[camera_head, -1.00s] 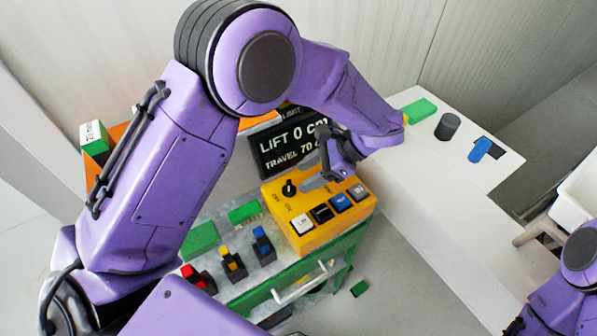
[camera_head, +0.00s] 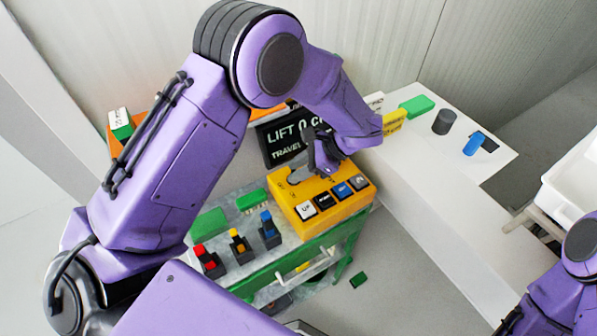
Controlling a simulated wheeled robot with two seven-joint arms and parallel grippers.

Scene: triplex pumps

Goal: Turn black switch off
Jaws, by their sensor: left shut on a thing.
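The yellow control box (camera_head: 335,212) stands on the grey-topped green cart and carries a row of square push buttons, white, black, blue and grey, along its front. The switch's exact angle cannot be seen.
A black display (camera_head: 288,138) reading LIFT 0 stands behind the box. Red, yellow and blue switches (camera_head: 238,248) and green blocks (camera_head: 209,224) sit left of it. A white bench (camera_head: 430,165) at right holds a green block, a black cylinder and a blue one.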

